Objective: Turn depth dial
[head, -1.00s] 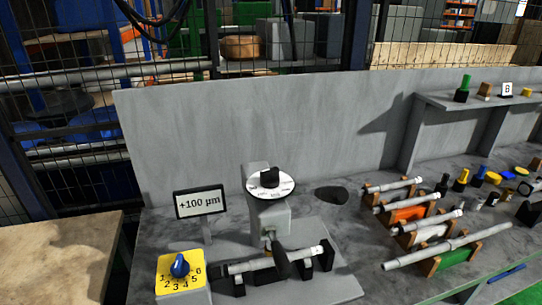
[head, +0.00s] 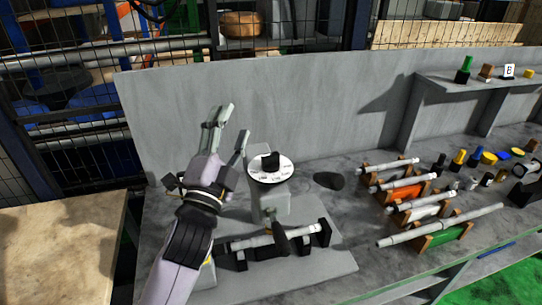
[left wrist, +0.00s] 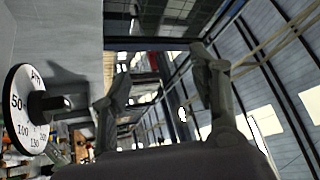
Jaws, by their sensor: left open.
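The depth dial (head: 271,167) is a white disc with a black knob (head: 271,160) on top of the grey grinder head (head: 270,203). In the left wrist view the dial (left wrist: 22,110) stands at the left edge, with numbers such as 50 and 100 readable. My left gripper (head: 232,130) is open and empty, its fingers pointing up, just left of the dial and apart from it. In the left wrist view the open fingers (left wrist: 160,70) are right of the dial with nothing between them. My right gripper is not in view.
A grey and black shaft (head: 265,240) lies in black holders on the grinder base. Wooden racks with rods (head: 400,187) and small coloured parts stand to the right. A grey back wall (head: 330,110) rises behind. My left arm covers the places of the sign and yellow dial.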

